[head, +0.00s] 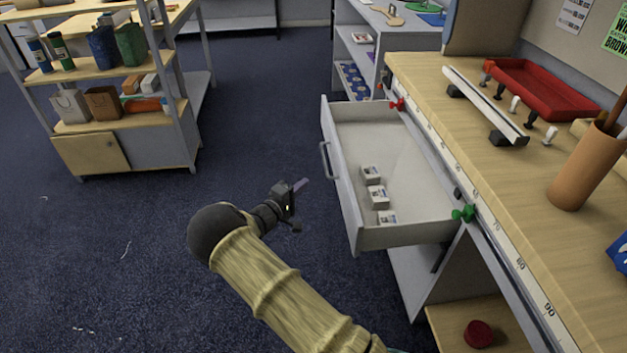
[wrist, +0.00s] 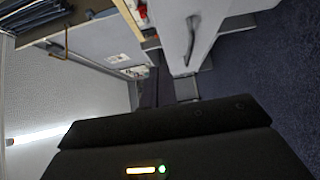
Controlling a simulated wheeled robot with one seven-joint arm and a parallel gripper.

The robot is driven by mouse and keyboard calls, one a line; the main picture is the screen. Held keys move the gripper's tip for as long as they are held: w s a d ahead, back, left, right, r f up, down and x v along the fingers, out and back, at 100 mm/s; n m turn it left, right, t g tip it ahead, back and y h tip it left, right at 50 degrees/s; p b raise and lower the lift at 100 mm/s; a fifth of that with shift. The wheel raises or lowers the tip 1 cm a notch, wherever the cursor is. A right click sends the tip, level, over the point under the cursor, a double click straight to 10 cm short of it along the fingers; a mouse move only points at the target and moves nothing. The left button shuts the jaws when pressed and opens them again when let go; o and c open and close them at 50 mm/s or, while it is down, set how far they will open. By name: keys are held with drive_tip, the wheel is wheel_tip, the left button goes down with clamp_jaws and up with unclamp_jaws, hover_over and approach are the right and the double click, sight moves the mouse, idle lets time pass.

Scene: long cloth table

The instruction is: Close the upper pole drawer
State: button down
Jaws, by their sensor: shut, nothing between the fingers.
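The upper pole drawer (head: 394,151) is pulled well out from under the wooden-topped counter in the head view. Its grey front panel (head: 342,180) faces left and carries a bar handle (head: 325,160). Several small white boxes lie inside the drawer. My gripper (head: 302,187) is shut and empty, just left of the front panel and below the handle in the picture; a small gap seems to lie between them. In the wrist view, a pale panel with a dark handle (wrist: 192,38) shows at the top. The fingertips are not clear in the wrist view.
The counter (head: 440,95) holds a red tray (head: 543,92), a rail and a brown cup (head: 584,172). A red round object (head: 478,333) sits on a low shelf below. A shelf rack (head: 120,130) stands at left. Blue carpet between is clear.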

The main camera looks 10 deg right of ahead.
drive_tip(key=b, duration=0.1)
approach(340, 163)
drive_tip(key=w, duration=0.3)
drive_tip(key=d, duration=0.3)
drive_tip(key=shift+w+d+r, duration=0.2)
drive_tip(key=shift+w+r, duration=0.1)
drive_tip(key=shift+r, duration=0.05)
drive_tip(key=shift+d, duration=0.35)
drive_tip(key=shift+d, duration=0.1)
